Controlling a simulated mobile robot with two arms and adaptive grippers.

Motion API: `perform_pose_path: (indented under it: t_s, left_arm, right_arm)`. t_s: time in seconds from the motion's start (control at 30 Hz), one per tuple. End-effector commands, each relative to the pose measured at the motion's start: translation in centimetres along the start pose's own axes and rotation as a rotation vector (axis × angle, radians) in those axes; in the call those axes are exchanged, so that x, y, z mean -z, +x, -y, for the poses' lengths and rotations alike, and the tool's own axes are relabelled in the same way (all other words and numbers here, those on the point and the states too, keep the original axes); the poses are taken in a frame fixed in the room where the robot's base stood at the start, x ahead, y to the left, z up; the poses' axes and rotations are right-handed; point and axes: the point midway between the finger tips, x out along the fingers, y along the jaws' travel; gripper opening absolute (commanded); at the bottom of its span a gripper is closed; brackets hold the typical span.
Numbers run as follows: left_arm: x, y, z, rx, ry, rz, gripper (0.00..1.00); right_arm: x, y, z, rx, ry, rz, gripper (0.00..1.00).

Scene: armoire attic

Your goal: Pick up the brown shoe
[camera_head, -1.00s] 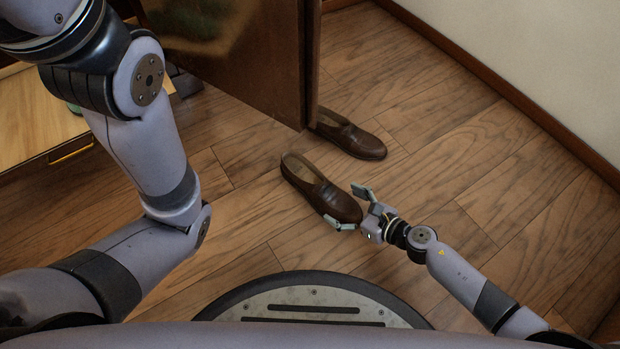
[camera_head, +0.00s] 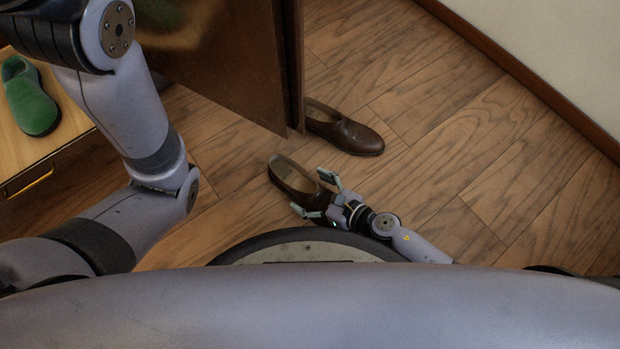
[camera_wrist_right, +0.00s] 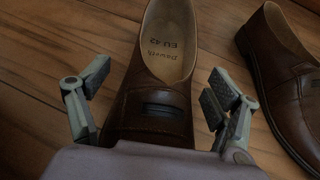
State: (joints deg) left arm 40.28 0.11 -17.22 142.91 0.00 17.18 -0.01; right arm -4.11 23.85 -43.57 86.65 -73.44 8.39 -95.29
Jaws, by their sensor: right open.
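A brown shoe (camera_head: 290,182) lies on the wooden floor, its open heel end away from me. My right gripper (camera_head: 319,195) is open over its toe end, with one finger on each side and the toe partly hidden. In the right wrist view the shoe (camera_wrist_right: 168,50) runs between the two open fingers of the gripper (camera_wrist_right: 158,105), with a visible gap on each side. A second brown shoe (camera_head: 346,132) lies behind it, by the door edge, and shows at the right of the wrist view (camera_wrist_right: 275,70). My left arm shows, but its gripper is out of frame.
A dark wooden door panel (camera_head: 235,65) stands behind the shoes. At the left is a light wooden drawer or shelf (camera_head: 25,155) with a green shoe (camera_head: 32,98) on it. The floor (camera_head: 480,165) to the right is clear up to the white wall.

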Motion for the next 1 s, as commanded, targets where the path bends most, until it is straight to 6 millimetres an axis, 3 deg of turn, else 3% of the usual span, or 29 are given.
perform_pose_path:
  t_s: [0.23,0.47,1.0]
  left_arm:
    - [0.0,0.0,0.0,0.0,0.0,0.0,0.4]
    - [0.7,0.1,0.0,0.001,0.0,-0.012,0.4]
    - [0.1,-0.1,0.1,0.004,-0.001,-0.001,0.4]
  right_arm:
    - [0.1,0.0,-0.2,-0.001,-0.001,0.0,0.83]
    - [0.1,0.0,-0.2,0.0,-0.001,0.0,0.68]
    - [0.1,0.0,-0.3,-0.002,0.001,0.0,0.32]
